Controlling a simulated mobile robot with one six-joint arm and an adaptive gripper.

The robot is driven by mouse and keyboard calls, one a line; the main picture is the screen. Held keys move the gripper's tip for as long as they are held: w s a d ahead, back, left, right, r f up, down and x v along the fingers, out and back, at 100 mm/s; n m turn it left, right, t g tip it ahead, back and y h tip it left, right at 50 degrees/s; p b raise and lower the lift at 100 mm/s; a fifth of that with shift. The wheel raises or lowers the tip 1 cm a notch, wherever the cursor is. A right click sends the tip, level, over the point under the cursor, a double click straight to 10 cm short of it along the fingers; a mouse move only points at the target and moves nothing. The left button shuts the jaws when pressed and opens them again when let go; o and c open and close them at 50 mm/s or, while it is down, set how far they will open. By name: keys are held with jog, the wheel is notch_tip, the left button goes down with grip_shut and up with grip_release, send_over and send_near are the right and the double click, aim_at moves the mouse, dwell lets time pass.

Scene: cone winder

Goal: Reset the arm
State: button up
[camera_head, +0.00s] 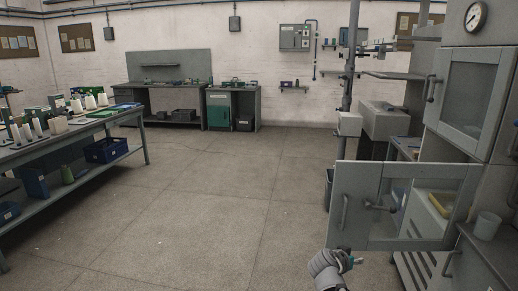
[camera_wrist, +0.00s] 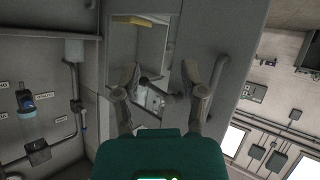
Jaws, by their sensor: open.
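My gripper (camera_wrist: 162,72) is open in the wrist view, with its two fingers spread and nothing between them. In the head view, part of my grey arm shows at the bottom, in front of the lower cabinet door (camera_head: 357,186). That door is glazed and swung open at the right. Behind the fingers in the wrist view is a grey panel with an opening or window (camera_wrist: 155,45). I cannot tell whether the fingers touch anything.
A table with cones (camera_head: 75,146) stands at the left. Workbenches (camera_head: 165,92) line the back wall. The middle floor (camera_head: 215,200) is clear.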

jog(key=s+a+f+n+g+y, duration=0.75)
jog(key=s+a+f+y, duration=0.2)
jog(key=s+a, duration=0.3)
notch_tip(320, 180, up, 21)
jog(key=p, duration=2.1)
jog(key=shift+w+a+g+p, duration=0.15)
jog(key=shift+w+g+p, duration=0.15)
jog(key=shift+g+p, duration=0.1)
